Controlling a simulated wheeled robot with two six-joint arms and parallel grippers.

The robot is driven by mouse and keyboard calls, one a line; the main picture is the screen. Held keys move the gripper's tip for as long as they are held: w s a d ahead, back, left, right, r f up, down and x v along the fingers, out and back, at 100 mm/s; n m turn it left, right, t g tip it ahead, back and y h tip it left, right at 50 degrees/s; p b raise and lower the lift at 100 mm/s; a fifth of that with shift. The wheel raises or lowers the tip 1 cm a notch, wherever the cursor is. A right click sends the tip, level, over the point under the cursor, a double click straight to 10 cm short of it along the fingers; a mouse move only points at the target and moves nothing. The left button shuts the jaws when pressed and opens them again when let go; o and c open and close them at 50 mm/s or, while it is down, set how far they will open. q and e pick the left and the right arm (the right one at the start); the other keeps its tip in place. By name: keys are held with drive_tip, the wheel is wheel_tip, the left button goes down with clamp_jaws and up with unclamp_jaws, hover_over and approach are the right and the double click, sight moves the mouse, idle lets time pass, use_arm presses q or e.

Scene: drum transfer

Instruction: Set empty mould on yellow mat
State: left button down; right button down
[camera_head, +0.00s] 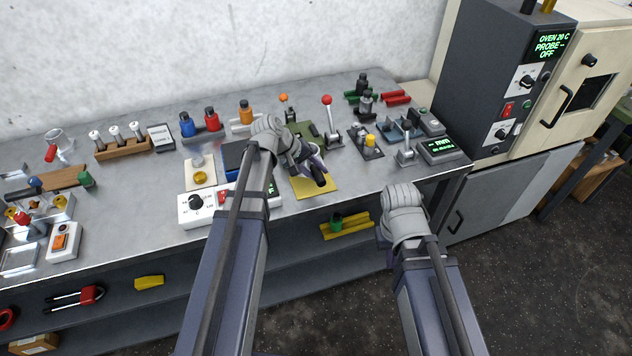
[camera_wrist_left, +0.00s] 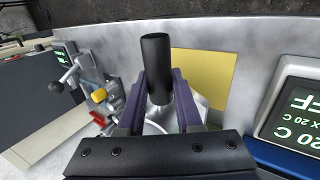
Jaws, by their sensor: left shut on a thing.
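My left gripper (camera_head: 311,166) is over the yellow mat (camera_head: 318,188) in the head view. In the left wrist view its purple fingers (camera_wrist_left: 160,88) are shut on a black cylinder (camera_wrist_left: 157,60), which looks like the mould's handle. A pale metal part shows below it between the fingers, mostly hidden by the gripper. The yellow mat (camera_wrist_left: 215,78) lies beyond the fingers there. I cannot tell whether the held thing touches the mat. My right gripper (camera_head: 382,238) is mostly hidden behind its wrist in front of the bench, and its jaws do not show.
A white control box (camera_head: 197,208) stands left of the mat. A red-knobbed lever (camera_head: 329,118) and a grey block with a yellow part (camera_head: 366,148) are behind and right. A display unit (camera_head: 440,151) sits at the right edge. Bare bench lies right of the mat.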

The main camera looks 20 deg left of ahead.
use_arm(q)
drive_tip(key=shift+f+b, duration=1.4)
drive_tip(key=shift+f, duration=0.25)
drive_tip(key=shift+f, duration=0.1)
drive_tip(key=c, duration=0.6)
unclamp_jaws()
drive_tip(key=shift+r, duration=0.35)
drive_tip(key=shift+p+v, duration=5.05)
drive_tip(key=shift+v, duration=0.8)
